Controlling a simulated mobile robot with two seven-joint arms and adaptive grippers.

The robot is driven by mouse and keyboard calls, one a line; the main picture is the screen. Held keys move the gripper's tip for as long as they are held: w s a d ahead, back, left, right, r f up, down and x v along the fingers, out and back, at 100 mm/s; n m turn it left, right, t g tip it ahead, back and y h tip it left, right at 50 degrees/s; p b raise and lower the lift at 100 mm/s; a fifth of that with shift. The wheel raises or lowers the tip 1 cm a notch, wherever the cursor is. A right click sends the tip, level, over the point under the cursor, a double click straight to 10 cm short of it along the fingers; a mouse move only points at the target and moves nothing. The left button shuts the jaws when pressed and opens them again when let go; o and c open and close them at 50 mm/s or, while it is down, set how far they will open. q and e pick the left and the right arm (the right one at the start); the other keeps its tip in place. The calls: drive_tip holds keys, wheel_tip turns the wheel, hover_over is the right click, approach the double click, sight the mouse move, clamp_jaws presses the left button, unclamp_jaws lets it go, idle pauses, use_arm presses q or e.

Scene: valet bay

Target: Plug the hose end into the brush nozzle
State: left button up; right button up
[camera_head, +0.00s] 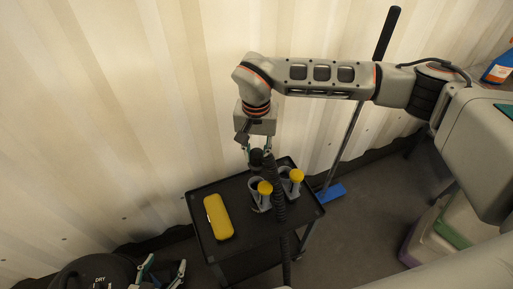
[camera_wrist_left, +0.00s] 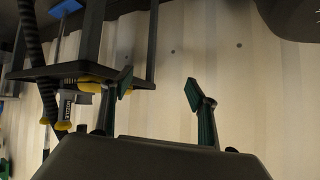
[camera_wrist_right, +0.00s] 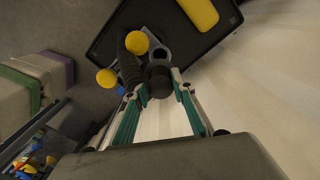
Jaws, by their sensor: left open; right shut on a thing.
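My right gripper (camera_head: 257,150) is shut on the dark hose end (camera_wrist_right: 158,80) and holds it at the back of the black cart. The black ribbed hose (camera_head: 279,205) hangs in front of the cart's middle. Two grey holders with yellow-ended nozzles stand on the cart: one nozzle (camera_head: 264,187) on the left, one (camera_head: 296,175) on the right. I cannot tell which is the brush nozzle, nor whether the hose end touches either. My left gripper (camera_head: 160,275) is open and empty, low at the left; its spread fingers also show in the left wrist view (camera_wrist_left: 158,88).
A yellow case (camera_head: 218,216) lies on the left of the cart top (camera_head: 240,240). A dark round vacuum (camera_head: 95,272) marked DRY stands at the bottom left. Stacked bins (camera_head: 436,235) stand at the right.

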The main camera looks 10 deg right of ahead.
sight(257, 166)
wheel_tip(257, 166, down, 5)
drive_tip(key=b, duration=0.2)
drive_tip(key=shift+b, duration=0.3)
drive_tip(key=shift+f, duration=0.45)
drive_tip(key=shift+f+b, duration=0.1)
drive_tip(key=shift+b, duration=0.25)
use_arm(q)
drive_tip(key=shift+w+a+f, duration=0.25)
drive_tip(key=shift+w+f, duration=0.1)
drive_tip(key=shift+f, duration=0.1)
drive_tip(key=shift+w+a+f, duration=0.25)
drive_tip(key=shift+w+f, duration=0.05)
drive_tip(key=shift+f, duration=0.15)
drive_tip(key=shift+s+f, duration=0.1)
drive_tip(key=shift+s+d+f, duration=0.1)
drive_tip(key=shift+s+d, duration=0.05)
drive_tip(key=shift+s, duration=0.1)
drive_tip(key=shift+w+r+p, duration=0.3)
drive_tip(key=shift+r, duration=0.1)
use_arm(e)
drive_tip(key=shift+f, duration=0.2)
